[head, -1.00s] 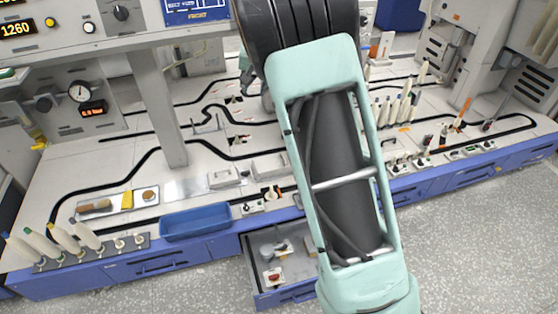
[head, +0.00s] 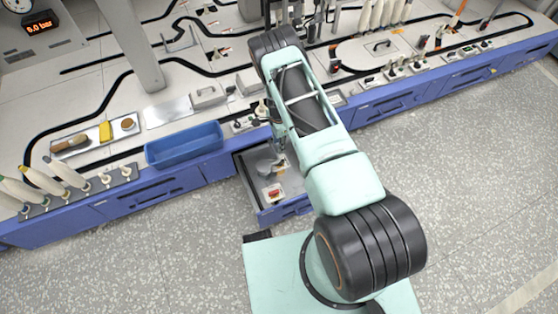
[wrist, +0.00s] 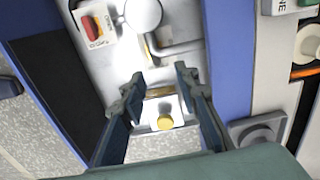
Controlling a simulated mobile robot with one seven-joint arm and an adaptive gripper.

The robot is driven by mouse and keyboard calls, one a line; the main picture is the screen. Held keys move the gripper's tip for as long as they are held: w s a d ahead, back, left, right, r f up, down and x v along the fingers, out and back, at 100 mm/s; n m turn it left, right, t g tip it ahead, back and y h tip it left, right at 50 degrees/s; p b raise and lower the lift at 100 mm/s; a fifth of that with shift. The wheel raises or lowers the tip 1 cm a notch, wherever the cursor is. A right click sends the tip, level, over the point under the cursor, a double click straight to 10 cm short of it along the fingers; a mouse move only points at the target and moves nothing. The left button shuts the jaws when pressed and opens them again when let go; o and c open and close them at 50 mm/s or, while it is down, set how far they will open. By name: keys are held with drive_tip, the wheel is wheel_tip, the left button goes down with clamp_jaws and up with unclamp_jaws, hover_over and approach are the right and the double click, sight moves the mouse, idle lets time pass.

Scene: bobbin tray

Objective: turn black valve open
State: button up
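I cannot make out a black valve for certain in either view. My gripper (wrist: 160,90) is open, with its two dark fingers spread apart and nothing visibly held between them. In the wrist view it points into an open drawer. A yellow round knob (wrist: 165,122) on a pale plate shows between the fingers. A bent grey metal piece (wrist: 178,50) and a pale round disc (wrist: 143,14) lie beyond the fingertips. In the head view, my gripper (head: 279,161) is over the open blue drawer (head: 268,218), partly hidden by my arm.
A red switch on a white block (wrist: 92,24) sits in the drawer and also shows in the head view (head: 274,192). A blue bin (head: 184,146) stands on the bench edge. The floor in front is clear.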

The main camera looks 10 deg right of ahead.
sight(279, 161)
drive_tip(key=f+b, duration=0.1)
drive_tip(key=f, duration=0.3)
drive_tip(key=f+b, duration=0.1)
drive_tip(key=f, duration=0.3)
drive_tip(key=s+f+b, duration=0.1)
drive_tip(key=f, duration=0.3)
drive_tip(key=shift+f, duration=0.1)
